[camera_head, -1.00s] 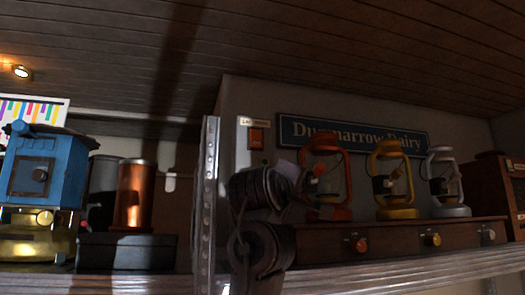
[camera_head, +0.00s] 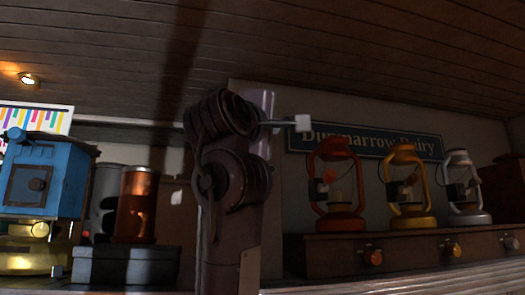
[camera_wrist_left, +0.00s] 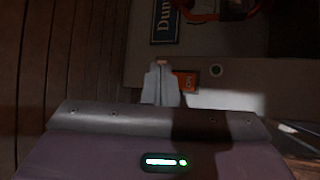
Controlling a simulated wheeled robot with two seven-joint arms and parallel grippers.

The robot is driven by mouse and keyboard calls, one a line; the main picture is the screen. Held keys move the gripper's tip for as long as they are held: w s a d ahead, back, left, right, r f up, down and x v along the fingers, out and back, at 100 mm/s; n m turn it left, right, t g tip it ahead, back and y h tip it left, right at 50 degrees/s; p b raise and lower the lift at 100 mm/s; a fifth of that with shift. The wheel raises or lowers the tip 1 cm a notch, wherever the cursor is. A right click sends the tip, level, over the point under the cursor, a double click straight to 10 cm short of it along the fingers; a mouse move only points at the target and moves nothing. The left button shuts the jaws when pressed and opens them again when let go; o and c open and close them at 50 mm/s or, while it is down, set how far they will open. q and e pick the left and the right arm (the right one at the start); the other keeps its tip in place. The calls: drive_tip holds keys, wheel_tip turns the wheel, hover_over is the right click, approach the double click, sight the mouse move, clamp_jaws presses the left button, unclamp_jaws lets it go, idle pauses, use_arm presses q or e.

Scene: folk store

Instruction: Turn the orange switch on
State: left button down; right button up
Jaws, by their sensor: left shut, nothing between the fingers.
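The orange switch (camera_wrist_left: 186,80) is on the wall panel in the left wrist view, with faint lettering on its face. In the head view it is hidden behind my left arm. My left gripper (camera_head: 302,122) is raised in front of the wall, left of the lanterns. Its grey fingers are together and empty in the left wrist view (camera_wrist_left: 161,70). They lie just left of the orange switch there and seem to overlap its edge. I cannot tell whether they touch it. My right gripper is in neither view.
Orange (camera_head: 337,185), yellow (camera_head: 405,190) and white (camera_head: 465,190) lanterns stand on a wooden ledge (camera_head: 320,252) with knobs. A blue sign (camera_head: 365,142) hangs behind them. A blue box-shaped house (camera_head: 45,175) and copper cylinder (camera_head: 136,205) stand left of my arm.

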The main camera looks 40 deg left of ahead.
use_arm(q)
drive_tip(key=w+a+f, duration=0.1)
drive_tip(key=w+a, duration=0.4)
drive_tip(key=a, duration=0.1)
drive_tip(key=shift+w+a+p, duration=0.2)
drive_tip(key=shift+w+p, duration=0.05)
drive_tip(key=shift+p, duration=0.15)
drive_tip(key=shift+w+a, duration=0.1)
idle(1.8)
drive_tip(key=shift+w+a+f, duration=0.1)
drive_tip(key=shift+w+a, duration=0.05)
drive_tip(key=shift+a, duration=0.1)
drive_tip(key=shift+w+a, duration=0.25)
idle(0.8)
drive_tip(key=shift+s+d, duration=0.1)
drive_tip(key=shift+s+d, duration=0.5)
drive_tip(key=shift+d, duration=0.05)
drive_tip(key=s+d, duration=0.1)
drive_tip(key=d, duration=0.1)
drive_tip(key=s+d+b, duration=0.1)
drive_tip(key=s, duration=0.1)
drive_tip(key=shift+s+d+r, duration=0.1)
drive_tip(key=shift+d+r, duration=0.3)
